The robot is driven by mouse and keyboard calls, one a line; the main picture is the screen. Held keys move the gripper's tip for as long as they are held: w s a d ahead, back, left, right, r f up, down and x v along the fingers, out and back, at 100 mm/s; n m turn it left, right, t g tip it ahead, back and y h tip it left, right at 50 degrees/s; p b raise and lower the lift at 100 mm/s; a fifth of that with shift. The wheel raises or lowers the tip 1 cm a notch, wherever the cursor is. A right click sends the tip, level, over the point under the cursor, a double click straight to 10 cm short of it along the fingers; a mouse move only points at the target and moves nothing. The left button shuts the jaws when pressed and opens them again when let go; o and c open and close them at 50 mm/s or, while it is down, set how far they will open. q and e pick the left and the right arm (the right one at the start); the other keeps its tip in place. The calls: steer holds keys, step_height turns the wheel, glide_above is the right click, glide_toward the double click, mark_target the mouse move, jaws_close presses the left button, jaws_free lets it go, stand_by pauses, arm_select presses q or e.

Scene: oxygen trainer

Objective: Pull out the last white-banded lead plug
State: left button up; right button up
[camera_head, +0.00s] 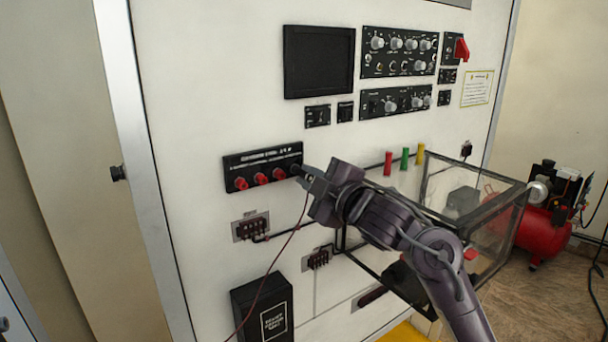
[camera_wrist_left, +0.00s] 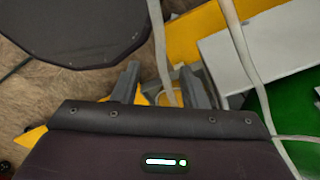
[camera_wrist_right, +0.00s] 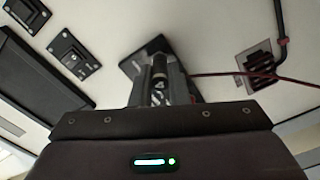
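A black socket panel (camera_head: 262,158) with white lettering is on the upright white board. Three red sockets or caps (camera_head: 261,178) show in its lower row. My right gripper (camera_head: 304,172) is at the right end of this row. In the right wrist view, its fingers (camera_wrist_right: 160,90) are close around a dark lead plug (camera_wrist_right: 159,66) that points at the panel. A thin dark-red lead (camera_head: 291,236) hangs from there. Whether the plug's tip is still seated is hidden. My left gripper (camera_wrist_left: 163,90) is open and empty, outside the head view.
Small terminal blocks (camera_head: 251,227) and a black box (camera_head: 263,307) are below the panel. A clear-walled case (camera_head: 478,232) juts out at the right, close to my right arm. A red compressor (camera_head: 545,235) stands on the floor.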

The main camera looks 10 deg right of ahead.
mark_target(311, 179)
steer(key=shift+s+f, duration=0.1)
steer(key=shift+s, duration=0.05)
jaws_close()
steer(key=shift+p+v, duration=0.5)
steer(key=shift+v, duration=1.85)
